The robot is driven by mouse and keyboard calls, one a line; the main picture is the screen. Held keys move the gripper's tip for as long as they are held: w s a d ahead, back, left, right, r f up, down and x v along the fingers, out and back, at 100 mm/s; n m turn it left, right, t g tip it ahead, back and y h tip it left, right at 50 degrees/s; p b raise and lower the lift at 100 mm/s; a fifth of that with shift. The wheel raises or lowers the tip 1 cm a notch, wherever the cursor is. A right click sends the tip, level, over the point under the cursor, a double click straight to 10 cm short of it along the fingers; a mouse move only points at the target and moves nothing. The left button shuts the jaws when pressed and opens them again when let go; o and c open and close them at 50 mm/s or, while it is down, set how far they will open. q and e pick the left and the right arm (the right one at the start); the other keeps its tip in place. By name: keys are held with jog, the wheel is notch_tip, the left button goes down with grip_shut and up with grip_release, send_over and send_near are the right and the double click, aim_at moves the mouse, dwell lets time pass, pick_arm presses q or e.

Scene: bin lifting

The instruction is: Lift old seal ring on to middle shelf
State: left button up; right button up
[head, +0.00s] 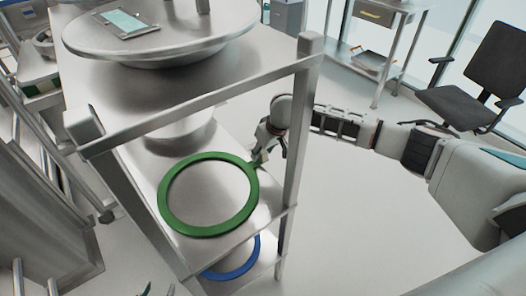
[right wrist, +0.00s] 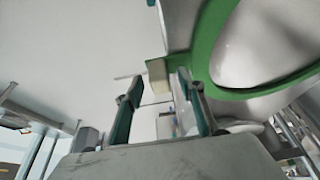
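A green ring (head: 164,212) lies on the middle shelf (head: 150,163) of a metal rack, with a short tab at its right side. A blue ring (head: 236,271) lies on the shelf below, partly hidden by the middle shelf. Which one is the old seal ring I cannot tell. My right gripper (head: 262,158) is at the green ring's tab. In the right wrist view its fingers (right wrist: 158,105) are apart, with a pale block (right wrist: 158,76) of the tab just beyond their tips. Only the tips of my left gripper (head: 158,290) show at the bottom edge, apart and empty.
A round metal plate (head: 180,45) with a tablet (head: 124,22) stands on top of the rack. A rack post (head: 298,130) stands close to my right gripper. An office chair (head: 475,85) and a side table (head: 385,50) are at the back right. Floor on the right is clear.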

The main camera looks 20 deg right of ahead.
notch_tip(320, 180, up, 10)
jog(key=shift+r, duration=0.1)
dwell(0.5)
dwell(0.4)
